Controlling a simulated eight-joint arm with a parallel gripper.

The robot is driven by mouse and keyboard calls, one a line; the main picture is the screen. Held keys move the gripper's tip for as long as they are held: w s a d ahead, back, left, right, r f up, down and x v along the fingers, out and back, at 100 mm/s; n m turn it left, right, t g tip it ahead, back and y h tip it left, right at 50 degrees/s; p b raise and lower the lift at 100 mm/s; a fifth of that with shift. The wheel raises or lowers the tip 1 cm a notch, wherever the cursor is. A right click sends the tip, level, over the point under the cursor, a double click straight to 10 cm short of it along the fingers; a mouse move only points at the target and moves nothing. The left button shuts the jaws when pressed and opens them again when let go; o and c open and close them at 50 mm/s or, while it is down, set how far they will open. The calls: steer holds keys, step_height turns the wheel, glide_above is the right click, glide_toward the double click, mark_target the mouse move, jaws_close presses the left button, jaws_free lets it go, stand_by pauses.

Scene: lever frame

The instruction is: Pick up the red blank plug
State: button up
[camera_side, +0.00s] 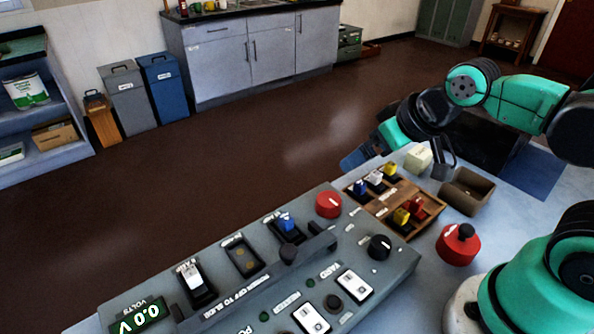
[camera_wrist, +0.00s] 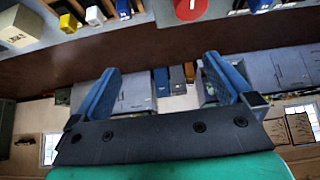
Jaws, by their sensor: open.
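The red blank plug (camera_side: 415,206) sits in the near part of a wooden compartment tray (camera_side: 433,207) on the bench, beside a yellow plug (camera_side: 401,216), in the side view. It does not show in the wrist view. My gripper (camera_wrist: 162,64) is open and empty, with its two blue fingers wide apart. In the side view my gripper is behind the tray, clear of the red plug. Blue (camera_side: 360,187), white (camera_side: 375,178) and yellow (camera_side: 390,169) plugs stand in the far part of the tray.
A grey control panel (camera_side: 335,270) with a red knob (camera_side: 328,204) lies left of the tray. A cream block (camera_side: 418,157) is behind the tray.

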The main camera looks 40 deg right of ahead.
steer(key=c, duration=0.9)
steer(key=g, duration=0.7)
glide_above(418, 200)
step_height(418, 200, down, 7)
steer(key=shift+r, duration=0.1)
steer(key=shift+f, duration=2.8)
